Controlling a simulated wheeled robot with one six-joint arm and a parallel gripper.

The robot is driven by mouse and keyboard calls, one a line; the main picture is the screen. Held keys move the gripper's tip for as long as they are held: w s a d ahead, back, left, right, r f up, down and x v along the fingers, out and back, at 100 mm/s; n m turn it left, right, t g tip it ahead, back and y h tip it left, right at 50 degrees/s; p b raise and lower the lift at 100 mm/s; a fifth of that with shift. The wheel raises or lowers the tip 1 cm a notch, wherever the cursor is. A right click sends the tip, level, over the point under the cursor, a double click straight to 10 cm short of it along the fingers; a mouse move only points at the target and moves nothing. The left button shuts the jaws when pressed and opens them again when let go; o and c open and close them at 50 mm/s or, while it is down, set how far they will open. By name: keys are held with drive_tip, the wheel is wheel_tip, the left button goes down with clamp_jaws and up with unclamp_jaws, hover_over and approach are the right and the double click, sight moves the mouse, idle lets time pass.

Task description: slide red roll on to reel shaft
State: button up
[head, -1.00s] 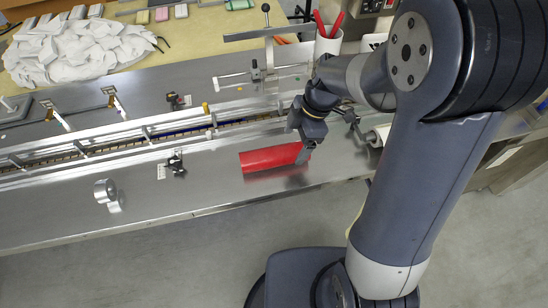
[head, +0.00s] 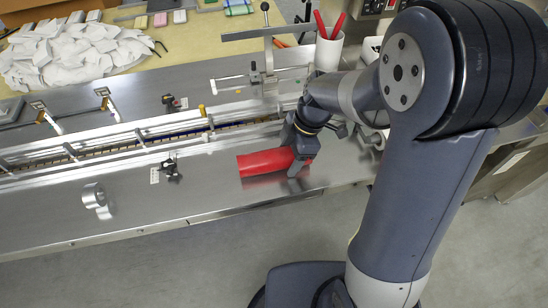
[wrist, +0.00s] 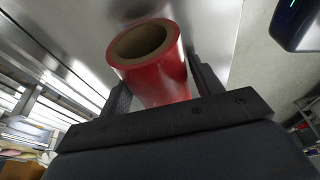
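The red roll (head: 262,162) lies on its side on the steel table in the head view. The wrist view shows the same red roll (wrist: 158,80) with its brown hollow core facing up in the picture. My gripper (head: 300,165) is at the roll's right end in the head view. In the wrist view my gripper (wrist: 165,92) has one finger on each side of the roll. The fingers are spread, and I cannot tell whether they touch it. The reel shaft cannot be clearly made out; metal parts (head: 372,140) at the right are partly hidden by my arm.
A long rail conveyor (head: 130,137) runs behind the roll. A metal ring (head: 93,196) and a small black clamp (head: 171,170) stand to the left. A white cup with red-handled tools (head: 328,50) is at the back.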

drive_tip(key=c, duration=0.9)
drive_tip(key=shift+o, duration=0.2)
drive_tip(key=shift+r+p, duration=1.9)
drive_tip(key=shift+r, duration=1.1)
